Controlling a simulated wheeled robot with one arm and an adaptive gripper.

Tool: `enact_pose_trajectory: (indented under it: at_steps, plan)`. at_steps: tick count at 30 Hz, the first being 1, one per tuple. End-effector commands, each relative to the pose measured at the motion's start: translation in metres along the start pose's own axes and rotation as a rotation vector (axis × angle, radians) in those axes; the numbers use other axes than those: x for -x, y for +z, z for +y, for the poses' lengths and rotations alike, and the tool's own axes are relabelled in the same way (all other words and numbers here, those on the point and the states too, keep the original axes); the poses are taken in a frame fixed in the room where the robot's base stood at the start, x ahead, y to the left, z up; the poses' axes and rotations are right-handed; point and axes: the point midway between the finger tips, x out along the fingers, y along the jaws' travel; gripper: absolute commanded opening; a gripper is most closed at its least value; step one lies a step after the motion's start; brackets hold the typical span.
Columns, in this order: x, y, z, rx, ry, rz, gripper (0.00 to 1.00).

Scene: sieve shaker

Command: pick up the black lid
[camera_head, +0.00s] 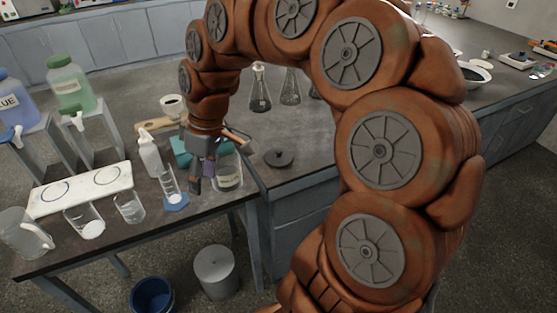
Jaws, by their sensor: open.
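The black lid (279,158) is a small dark disc with a knob on top, lying flat on the grey counter right of my arm's end. My gripper (202,178) points down over the left table, well to the left of the lid and apart from it. Its jaws are open, with nothing seen between them. A glass jar (229,180) with a label stands just right of my gripper, partly behind it. I cannot tell whether the gripper touches the jar.
A graduated cylinder (170,184) on a blue base and a white bottle (149,155) stand left of my gripper. Beakers (130,207) stand farther left. Glass flasks (260,92) stand behind the lid. The counter around the lid is clear.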

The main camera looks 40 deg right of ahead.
Motion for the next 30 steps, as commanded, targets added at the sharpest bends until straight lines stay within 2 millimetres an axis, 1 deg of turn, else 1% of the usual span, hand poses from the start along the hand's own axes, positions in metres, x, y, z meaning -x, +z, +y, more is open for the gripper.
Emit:
enact_pose_trajectory:
  at_steps: [1,2,3,5,6,8,9,11,12,14,15,18,21,24,27,30]
  plan:
    - [-0.001,-0.009,0.024,0.015,-0.006,0.032,0.53]
    - [0.000,-0.013,0.038,0.027,-0.006,0.050,0.53]
    - [0.000,-0.017,0.057,0.040,-0.005,0.072,0.53]
    - [0.001,-0.020,0.087,0.058,0.001,0.107,0.53]
    - [0.000,-0.020,0.108,0.066,0.005,0.127,0.53]
    - [-0.001,-0.017,0.141,0.076,0.018,0.157,0.53]
    - [-0.003,-0.012,0.164,0.076,0.026,0.175,0.53]
    - [-0.006,-0.002,0.197,0.078,0.044,0.196,0.53]
    - [-0.009,0.007,0.219,0.075,0.056,0.210,0.53]
    - [-0.014,0.023,0.250,0.070,0.075,0.221,0.53]
    - [-0.017,0.035,0.269,0.064,0.090,0.229,0.53]
    - [-0.026,0.064,0.307,0.053,0.116,0.234,0.53]
    - [-0.033,0.088,0.332,0.043,0.139,0.233,0.53]
    - [-0.038,0.104,0.345,0.038,0.149,0.230,0.53]
    - [-0.042,0.109,0.351,0.035,0.155,0.228,0.53]
    - [-0.050,0.107,0.352,0.037,0.155,0.228,0.53]
